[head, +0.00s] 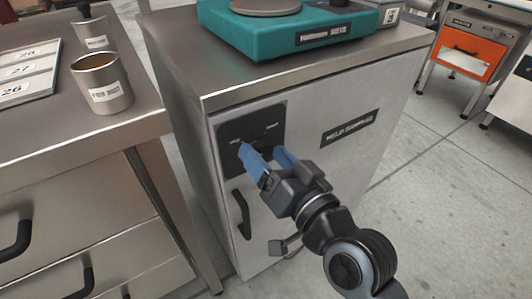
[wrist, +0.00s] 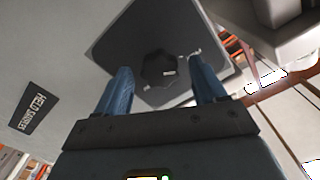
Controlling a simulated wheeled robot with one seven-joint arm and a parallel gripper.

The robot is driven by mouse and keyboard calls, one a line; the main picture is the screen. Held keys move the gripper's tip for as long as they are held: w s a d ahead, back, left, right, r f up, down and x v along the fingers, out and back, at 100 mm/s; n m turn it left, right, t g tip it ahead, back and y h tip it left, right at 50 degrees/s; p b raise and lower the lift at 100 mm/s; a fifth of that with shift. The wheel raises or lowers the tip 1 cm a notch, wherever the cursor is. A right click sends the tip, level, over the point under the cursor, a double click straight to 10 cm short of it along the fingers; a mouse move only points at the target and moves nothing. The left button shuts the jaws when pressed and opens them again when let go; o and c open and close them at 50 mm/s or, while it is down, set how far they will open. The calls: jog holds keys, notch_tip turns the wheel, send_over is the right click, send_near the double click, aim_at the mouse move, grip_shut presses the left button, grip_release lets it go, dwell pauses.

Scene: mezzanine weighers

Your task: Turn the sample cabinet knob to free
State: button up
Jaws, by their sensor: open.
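The sample cabinet (head: 340,140) is a white-fronted cabinet with a dark plate (head: 237,128) at the upper left of its door. A dark knob (wrist: 158,68) sits in the middle of that plate in the wrist view, with a small light mark on its face. In the head view the knob is largely hidden by my fingers. My gripper (head: 265,157) has blue fingers and points at the plate. In the wrist view my gripper (wrist: 165,88) is open, with one finger on each side of the knob and gaps between. The small print on the plate is unreadable.
A black door handle (head: 241,214) is below the plate. A teal weigher (head: 285,28) stands on the cabinet top. A steel drawer bench (head: 80,150) with cups (head: 103,88) is close on the left. Open floor (head: 440,190) lies to the right.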

jog(key=v, duration=0.7)
dwell(0.4)
jog(key=s+d+f+m+h, duration=0.1)
jog(key=s+d+f+h, duration=0.2)
jog(key=s+d+f, duration=0.25)
jog(key=s+d+h, duration=0.2)
jog(key=s+d, duration=0.2)
jog(key=s, duration=0.3)
jog(key=s+d+f+h, duration=0.1)
jog(key=s+d+h, duration=0.25)
jog(key=s, duration=0.45)
jog(key=s+d+h, duration=0.1)
jog(key=s+d, duration=0.4)
jog(key=s, duration=0.2)
jog(key=s+r+p, duration=0.3)
jog(key=r+p, duration=1.8)
jog(key=r, duration=0.1)
jog(key=shift+d, duration=0.2)
jog(key=shift+s+h, duration=0.15)
jog(key=shift+h, duration=0.1)
